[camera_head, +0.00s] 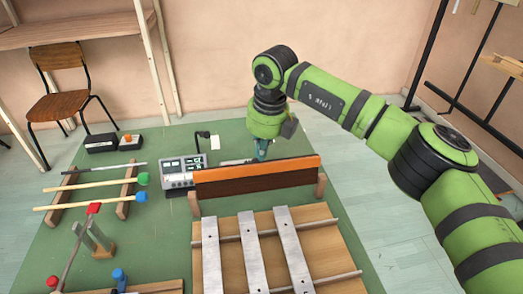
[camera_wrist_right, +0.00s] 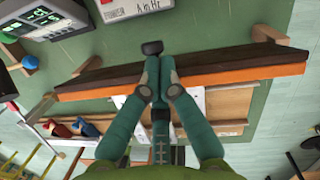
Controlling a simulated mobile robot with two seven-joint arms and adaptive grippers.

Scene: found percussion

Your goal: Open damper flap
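The damper flap (camera_head: 258,178) is a long board with an orange top edge and a dark brown face, standing across the mat behind the metal bars. It also shows in the wrist view (camera_wrist_right: 230,78), crossing behind my fingers. My right gripper (camera_head: 262,150) points down at the flap's far side, near its middle. In the wrist view its teal fingers (camera_wrist_right: 160,68) are close together. A small black block (camera_wrist_right: 152,47) shows just at the fingertips; whether it is between them I cannot tell. The fingertips' contact with the flap is unclear. My left gripper is not in view.
Metal bars (camera_head: 249,252) lie on a wooden frame in front of the flap. A grey meter box (camera_head: 182,172) stands left of it. Mallets (camera_head: 92,184) rest on a wooden rack at the left. The green mat (camera_head: 62,240) has free room between these things.

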